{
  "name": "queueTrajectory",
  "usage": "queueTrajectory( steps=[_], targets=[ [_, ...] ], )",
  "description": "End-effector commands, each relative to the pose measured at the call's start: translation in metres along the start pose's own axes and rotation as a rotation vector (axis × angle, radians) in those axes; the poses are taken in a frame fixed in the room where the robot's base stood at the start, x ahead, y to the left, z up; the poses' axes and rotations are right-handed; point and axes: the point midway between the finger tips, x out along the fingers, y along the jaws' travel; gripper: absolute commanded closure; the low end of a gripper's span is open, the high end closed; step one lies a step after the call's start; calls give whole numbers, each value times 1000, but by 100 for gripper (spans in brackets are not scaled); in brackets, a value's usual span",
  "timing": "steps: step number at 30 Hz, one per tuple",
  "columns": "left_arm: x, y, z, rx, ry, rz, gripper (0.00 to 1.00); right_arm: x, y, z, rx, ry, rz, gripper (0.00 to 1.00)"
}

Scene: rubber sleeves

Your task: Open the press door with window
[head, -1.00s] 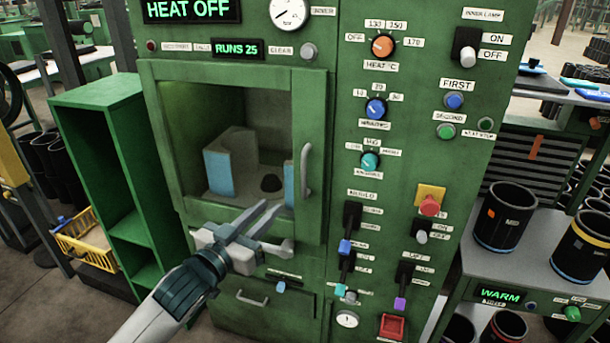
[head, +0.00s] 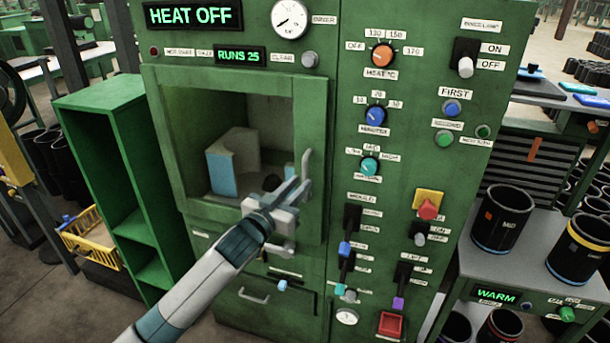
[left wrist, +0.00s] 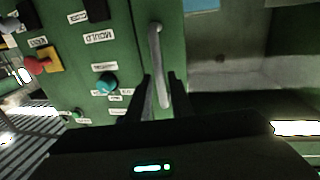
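The press door with window (head: 312,105) is a green frame around a large pane on the front of the press, and it looks shut. Its upright grey handle (head: 308,157) is on the door's right side. My left gripper (head: 301,180) reaches up to the handle from below left. In the left wrist view, the handle (left wrist: 155,45) runs down between the two open fingers (left wrist: 160,82), with a gap visible beside it. The lower part of the handle is partly hidden by the gripper. My right gripper is not in view.
Knobs and switches fill the panel right of the door, the teal knob (head: 370,166) being close to the handle. A drawer (head: 255,297) is below. A green shelf (head: 125,170) stands left. A bench (head: 480,262) with black sleeves stands right.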

Motion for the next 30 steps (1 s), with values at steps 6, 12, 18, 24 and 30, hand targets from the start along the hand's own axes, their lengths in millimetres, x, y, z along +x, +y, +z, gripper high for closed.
queueTrajectory(
  steps=[6, 12, 18, 24, 30],
  targets=[
    [28, 0, -1, 0, -1, 1, 80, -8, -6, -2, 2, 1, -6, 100],
    [39, 0, 0, 0, -1, 0, 80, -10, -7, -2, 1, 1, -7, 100],
    [41, 1, 0, 1, 0, 1, 80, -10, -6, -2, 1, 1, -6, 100],
    [40, 0, 0, 1, -1, 1, 92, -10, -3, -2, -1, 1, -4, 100],
    [40, 0, 0, 1, -1, 1, 100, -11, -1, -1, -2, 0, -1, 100]
  ],
)
